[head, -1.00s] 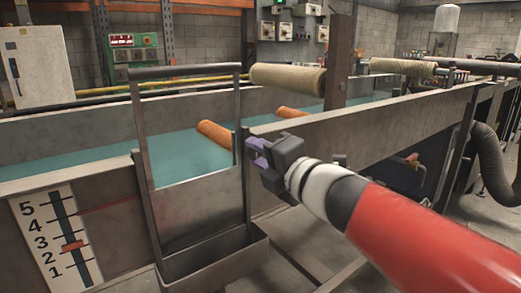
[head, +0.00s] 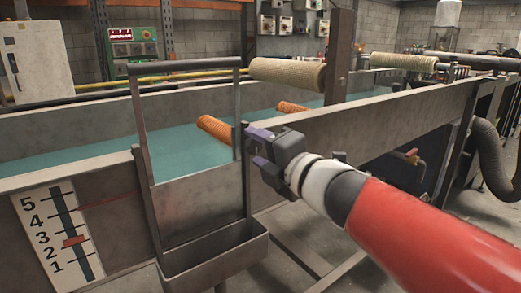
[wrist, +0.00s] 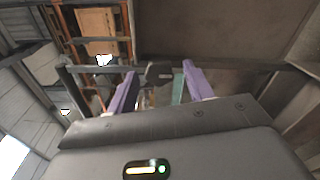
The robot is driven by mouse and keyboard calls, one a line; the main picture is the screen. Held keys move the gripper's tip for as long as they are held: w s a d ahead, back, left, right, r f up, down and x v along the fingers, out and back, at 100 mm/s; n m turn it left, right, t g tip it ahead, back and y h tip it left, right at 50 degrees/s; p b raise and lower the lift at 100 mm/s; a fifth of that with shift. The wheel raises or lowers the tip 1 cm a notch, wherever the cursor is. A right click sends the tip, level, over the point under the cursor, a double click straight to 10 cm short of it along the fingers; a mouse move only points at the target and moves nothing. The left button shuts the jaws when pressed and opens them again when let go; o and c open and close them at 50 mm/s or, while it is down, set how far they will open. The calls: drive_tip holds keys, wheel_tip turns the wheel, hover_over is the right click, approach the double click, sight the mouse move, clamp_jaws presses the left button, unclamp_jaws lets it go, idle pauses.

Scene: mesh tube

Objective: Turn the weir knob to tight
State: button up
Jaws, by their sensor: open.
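The weir is a metal gate (head: 198,205) with a tall handle frame, set at the side of the water channel. My gripper (head: 256,149) has purple fingers and is at the right post of this gate, pointing left. In the wrist view, my gripper (wrist: 158,84) is open, with a finger on either side of a small dark knob (wrist: 159,73). The knob appears between the fingers and somewhat beyond them; I cannot tell whether they touch it. In the head view my gripper hides the knob. Its setting cannot be read.
A scale board (head: 58,235) at lower left has a red marker between 2 and 3. A metal trough (head: 215,258) hangs below the gate. A tan roller (head: 287,73) lies above the channel.

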drive_tip(key=p+v, duration=0.1)
drive_tip(key=v, duration=0.6)
drive_tip(key=shift+s+d, duration=0.2)
drive_tip(key=shift+s, duration=0.15)
drive_tip(key=d+f+m+h, duration=0.7)
drive_tip(key=d+m+h, duration=0.45)
drive_tip(key=m, duration=0.55)
drive_tip(key=s+a+f+m+g+y, duration=0.1)
drive_tip(key=s+a+f+m+g, duration=0.1)
drive_tip(key=s+f+m+g, duration=0.7)
drive_tip(key=s+f+m, duration=0.1)
drive_tip(key=s+f, duration=0.2)
drive_tip(key=f, duration=0.2)
drive_tip(key=shift+s+a+m, duration=0.25)
drive_tip(key=shift+s+m, duration=0.05)
drive_tip(key=shift+s, duration=0.1)
